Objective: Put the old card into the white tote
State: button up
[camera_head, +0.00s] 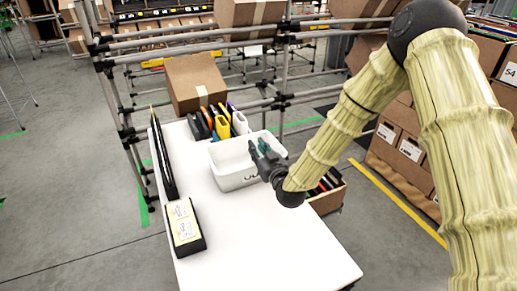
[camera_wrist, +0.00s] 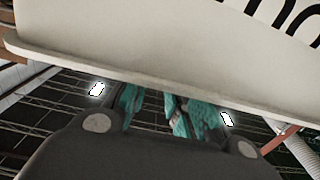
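The white tote (camera_head: 228,183) stands on the white table, and its pale wall with dark lettering fills the top of the wrist view (camera_wrist: 130,40). My gripper (camera_head: 261,150) is at the tote's right side, close over the rim. In the wrist view its teal-padded fingers (camera_wrist: 155,98) show a gap between them, with nothing seen held; the tote's edge hides part of the tips. I cannot pick out the old card for certain. Yellowish papers (camera_head: 184,221) lie on a black box at the table's left edge. The tote's floor is partly hidden.
The white table (camera_head: 260,245) is clear at the front. A long black rack (camera_head: 163,155) lies along its left edge. Colourful upright folders (camera_head: 220,120) and a cardboard box (camera_head: 195,82) stand behind the tote. An open carton (camera_head: 327,200) sits right of the table.

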jog(key=shift+s+f, duration=0.1)
jog(key=shift+f, duration=0.1)
jog(key=shift+r+p, duration=0.45)
jog(key=v, duration=1.1)
jog(key=shift+s+d+r+b, duration=0.15)
jog(key=shift+s+r+b, duration=0.05)
jog(key=shift+s+b, duration=0.25)
jog(key=shift+w, duration=0.1)
